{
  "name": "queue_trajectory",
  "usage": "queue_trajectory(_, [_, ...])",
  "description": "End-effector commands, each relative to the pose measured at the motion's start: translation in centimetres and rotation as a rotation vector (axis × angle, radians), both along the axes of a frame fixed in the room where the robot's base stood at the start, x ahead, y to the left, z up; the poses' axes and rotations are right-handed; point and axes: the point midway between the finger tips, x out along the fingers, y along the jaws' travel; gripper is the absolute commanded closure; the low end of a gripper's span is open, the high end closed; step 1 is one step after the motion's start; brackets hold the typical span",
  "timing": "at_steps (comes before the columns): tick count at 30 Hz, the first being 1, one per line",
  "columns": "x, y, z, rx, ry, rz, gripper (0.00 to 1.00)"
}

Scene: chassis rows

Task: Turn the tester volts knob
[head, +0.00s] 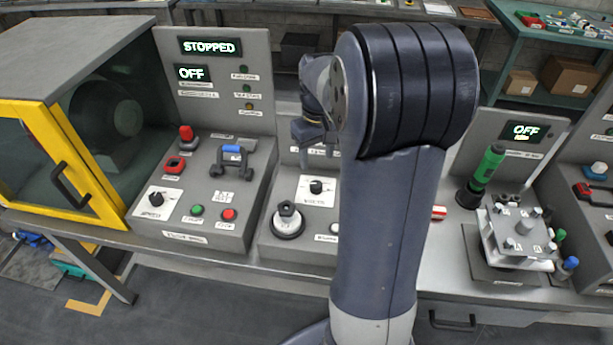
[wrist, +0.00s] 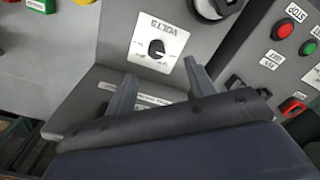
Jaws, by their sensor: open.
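The volts knob (wrist: 156,48) is a small black round knob with a pale pointer mark, on a white plate lettered VOLTS. In the head view the black knob (head: 316,187) sits on the sloped grey tester panel, left of my arm. My gripper (wrist: 160,69) is open and empty, its two grey fingers apart on either side of the knob in the wrist view. The fingertips appear short of the knob and not touching it. In the head view my gripper (head: 317,150) hangs above the knob, partly hidden by my arm.
A round black-and-white control (head: 288,220) sits close to the knob. The left panel has a red button (head: 229,214), a green button (head: 197,210) and another black knob (head: 157,199). A green torch-like tool (head: 487,167) stands right. My arm hides part of the tester.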

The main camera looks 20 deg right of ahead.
Motion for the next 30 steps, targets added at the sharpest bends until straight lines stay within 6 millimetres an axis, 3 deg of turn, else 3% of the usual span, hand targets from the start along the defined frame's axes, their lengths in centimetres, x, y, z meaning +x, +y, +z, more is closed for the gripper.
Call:
queue_trajectory(8, [1.0,-1.3,-2.1,0.006,0.027,0.002,0.48])
queue_trajectory(21, [0.9,-1.2,-9.8,0.007,0.028,0.002,0.48])
queue_trajectory(30, [0.9,-1.2,-12.0,0.006,0.025,0.002,0.48])
